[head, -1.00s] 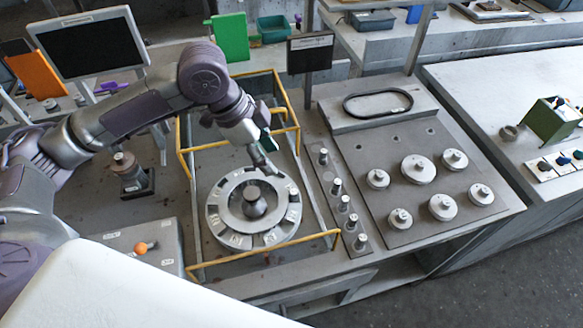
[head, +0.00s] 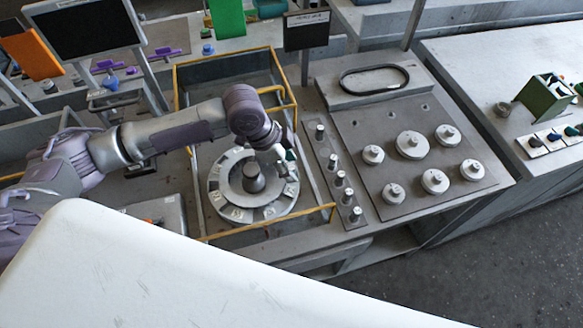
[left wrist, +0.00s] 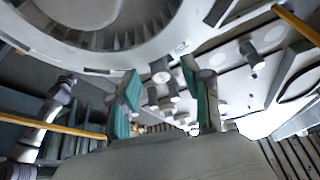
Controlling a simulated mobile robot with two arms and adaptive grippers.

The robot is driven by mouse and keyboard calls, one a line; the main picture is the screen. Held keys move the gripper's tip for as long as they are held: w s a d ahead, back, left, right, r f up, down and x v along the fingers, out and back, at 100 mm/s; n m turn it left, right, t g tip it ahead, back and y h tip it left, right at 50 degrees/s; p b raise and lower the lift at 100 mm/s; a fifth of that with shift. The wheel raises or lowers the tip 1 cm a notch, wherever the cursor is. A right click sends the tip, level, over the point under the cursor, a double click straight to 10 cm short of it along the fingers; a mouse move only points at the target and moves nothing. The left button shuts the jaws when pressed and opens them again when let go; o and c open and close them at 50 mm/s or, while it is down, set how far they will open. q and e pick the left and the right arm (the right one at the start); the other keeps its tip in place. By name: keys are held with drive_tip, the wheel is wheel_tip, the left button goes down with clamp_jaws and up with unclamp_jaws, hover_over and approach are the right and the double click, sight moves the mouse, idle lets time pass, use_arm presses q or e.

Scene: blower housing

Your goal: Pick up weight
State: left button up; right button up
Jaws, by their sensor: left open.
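Several small upright cylindrical weights (head: 340,178) stand in a row on a narrow grey strip right of the blower ring in the head view. Larger round knobbed weights (head: 412,145) stand on the flat panel further right. My left gripper (head: 285,158) is over the upper right edge of the round ring housing (head: 230,212), left of the row and apart from it. In the left wrist view its green-padded fingers (left wrist: 160,72) are spread, with small round weights (left wrist: 173,94) showing beyond and between them. I cannot tell their exact distance. My right gripper is not in view.
A yellow-edged frame (head: 222,60) surrounds the ring. A dark sign on a post (head: 307,30) stands behind the row. A black oval loop (head: 375,78) lies on a raised block. A monitor (head: 85,35) stands at the upper left. Bare panel lies among the large weights.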

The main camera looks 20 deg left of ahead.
sight(292, 167)
use_arm(q)
drive_tip(key=shift+w+d+f, duration=0.15)
drive_tip(key=shift+d+f, duration=0.05)
drive_tip(key=shift+f, duration=0.35)
clamp_jaws()
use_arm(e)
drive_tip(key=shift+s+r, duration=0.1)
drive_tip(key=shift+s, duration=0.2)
use_arm(q)
drive_tip(key=shift+r, duration=0.15)
drive_tip(key=shift+r, duration=0.25)
wheel_tip(292, 167, up, 4)
drive_tip(key=shift+d+f+b, duration=0.1)
drive_tip(key=shift+f+b, duration=0.15)
drive_tip(key=shift+b, duration=0.6)
use_arm(e)
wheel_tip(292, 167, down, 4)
drive_tip(key=b, duration=0.3)
use_arm(q)
drive_tip(key=d+r+p, duration=0.6)
drive_tip(key=d+r, duration=0.5)
drive_tip(key=shift+d+r, duration=0.2)
drive_tip(key=shift+r, duration=0.2)
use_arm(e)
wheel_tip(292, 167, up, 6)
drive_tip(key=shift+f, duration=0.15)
